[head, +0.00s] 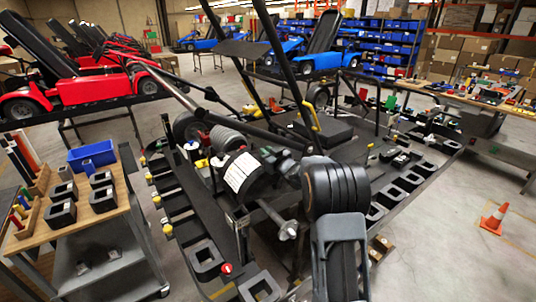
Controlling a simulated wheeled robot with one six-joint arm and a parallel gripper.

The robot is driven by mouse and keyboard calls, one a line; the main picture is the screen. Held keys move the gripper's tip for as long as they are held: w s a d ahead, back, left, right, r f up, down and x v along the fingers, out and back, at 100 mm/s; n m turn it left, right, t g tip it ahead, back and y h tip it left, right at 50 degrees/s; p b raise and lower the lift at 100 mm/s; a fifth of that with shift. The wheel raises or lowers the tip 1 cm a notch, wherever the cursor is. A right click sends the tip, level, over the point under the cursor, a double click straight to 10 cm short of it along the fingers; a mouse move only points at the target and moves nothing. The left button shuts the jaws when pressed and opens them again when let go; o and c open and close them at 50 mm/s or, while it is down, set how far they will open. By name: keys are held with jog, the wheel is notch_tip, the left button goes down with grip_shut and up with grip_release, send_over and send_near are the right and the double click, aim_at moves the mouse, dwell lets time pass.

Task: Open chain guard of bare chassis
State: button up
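The bare chassis (185,195) stands in the middle of the head view, a dark kart frame on a stand with no bodywork. A ribbed grey cylinder (228,139) and a black drum with a white label (243,174) sit on its near middle. A yellow handle (310,115) shows behind them. I cannot pick out the chain guard for sure, nor whether it is open or shut. My own arm's thick black joint covers the chassis's near right part. My gripper cannot be told apart from the dark parts around this joint, so its fingers and any contact are unclear.
A wooden-topped cart (100,219) with a blue bin (92,155) and black holders stands at left. Black holders line the stand's edges. Red karts (105,88) and blue karts (318,55) stand behind. An orange cone (495,219) stands on open floor at right.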

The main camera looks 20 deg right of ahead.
jog(key=o, duration=0.4)
jog(key=shift+s+d, duration=0.1)
jog(key=b+v, duration=0.3)
jog(key=v, duration=1)
jog(key=shift+s+b, duration=0.3)
jog(key=shift+b, duration=0.1)
